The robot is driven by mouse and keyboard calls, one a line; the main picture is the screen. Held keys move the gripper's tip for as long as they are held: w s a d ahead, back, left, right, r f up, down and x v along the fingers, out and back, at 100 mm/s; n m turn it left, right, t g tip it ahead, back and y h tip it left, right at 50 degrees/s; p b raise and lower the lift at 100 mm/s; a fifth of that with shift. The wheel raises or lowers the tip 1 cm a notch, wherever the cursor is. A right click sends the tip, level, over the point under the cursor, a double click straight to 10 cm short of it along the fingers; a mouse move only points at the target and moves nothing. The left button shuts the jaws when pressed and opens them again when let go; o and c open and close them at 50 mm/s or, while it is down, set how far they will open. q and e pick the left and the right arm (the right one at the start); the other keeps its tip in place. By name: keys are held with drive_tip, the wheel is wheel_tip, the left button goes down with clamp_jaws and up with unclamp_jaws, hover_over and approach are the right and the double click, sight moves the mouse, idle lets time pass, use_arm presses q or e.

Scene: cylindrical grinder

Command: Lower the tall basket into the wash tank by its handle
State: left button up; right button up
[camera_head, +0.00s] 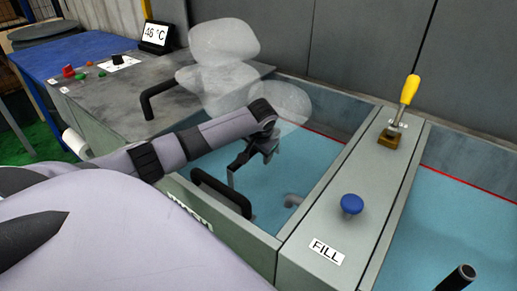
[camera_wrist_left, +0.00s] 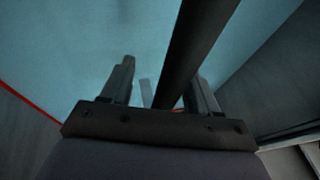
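The wash tank (camera_head: 262,238) holds blue water, under pale steam. My left gripper (camera_head: 252,162) hangs over the tank, pointing down, near a black U-shaped handle (camera_head: 222,191) at the tank's front edge. In the left wrist view the fingers of my left gripper (camera_wrist_left: 160,82) stand apart. A dark bar (camera_wrist_left: 198,35) runs between them, with a gap on its left side; I cannot tell whether it touches a finger. I cannot tell whether this bar belongs to the tall basket. No basket body can be made out. My right gripper is not in view.
A grey divider with a FILL label (camera_head: 326,251), a blue knob (camera_head: 351,204) and a yellow-handled lever (camera_head: 408,90) borders the tank on the right. A second blue-water tank (camera_head: 450,215) lies beyond. Another black handle (camera_head: 146,104) stands on the left bench. A 46 °C display (camera_head: 155,34) is behind.

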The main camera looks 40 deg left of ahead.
use_arm(q)
drive_tip(key=shift+s+f, duration=0.1)
drive_tip(key=shift+f, duration=0.1)
drive_tip(key=v, duration=0.7)
drive_tip(key=shift+r+p, duration=0.25)
drive_tip(key=shift+p, duration=0.05)
drive_tip(key=shift+d, duration=0.1)
